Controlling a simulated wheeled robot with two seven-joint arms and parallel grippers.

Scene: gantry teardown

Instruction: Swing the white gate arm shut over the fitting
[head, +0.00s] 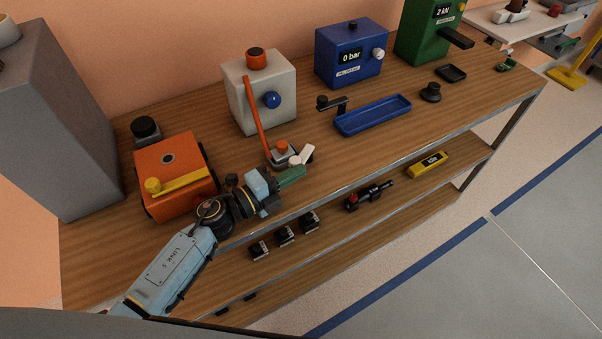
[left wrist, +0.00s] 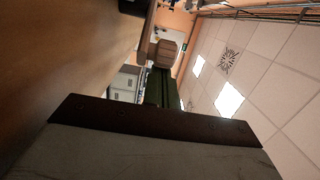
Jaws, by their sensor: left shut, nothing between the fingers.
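The white gate arm (head: 307,154) is a short white piece at the right side of a small fitting (head: 281,158) with an orange cap, near the bench's front edge. In the head view it points away to the upper right and does not lie across the orange cap. My left gripper (head: 294,174) has green fingers, which are shut and empty. They are just in front of and below the white arm in the picture; I cannot tell whether they touch it. My right gripper is not in view.
An orange box (head: 172,185) stands left, a blue tray (head: 374,116) and blue box (head: 350,55) right. Lower shelves hold small black parts and a yellow device (head: 428,164).

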